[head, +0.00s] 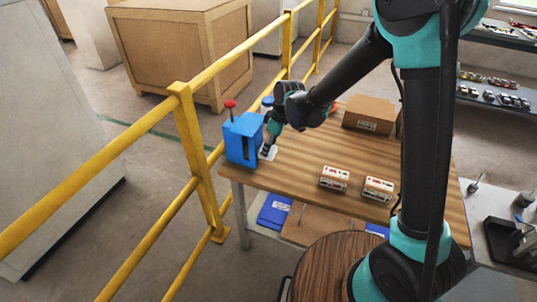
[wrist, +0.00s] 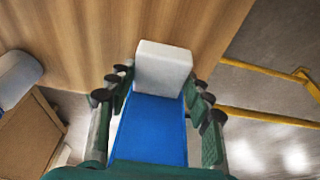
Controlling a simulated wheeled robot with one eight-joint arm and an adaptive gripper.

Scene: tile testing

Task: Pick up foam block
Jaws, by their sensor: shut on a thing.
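The foam block appears to be the white block (wrist: 165,65) between my fingertips in the wrist view. My gripper (wrist: 160,82) is shut on it, with one finger on each side. In the head view my gripper (head: 267,147) points down at the table's left end, and a small white part of the block (head: 271,153) shows at its tip. Its lower side is hidden, so I cannot tell whether it touches the table. A blue surface (wrist: 150,130) fills the space between my fingers below the block in the wrist view.
A blue box (head: 240,140) with a red knob stands close left of my gripper. The wooden table (head: 290,170) also bears two small printed boxes (head: 334,178) (head: 378,188) and a cardboard box (head: 369,115). A yellow railing (head: 190,130) runs along the left side.

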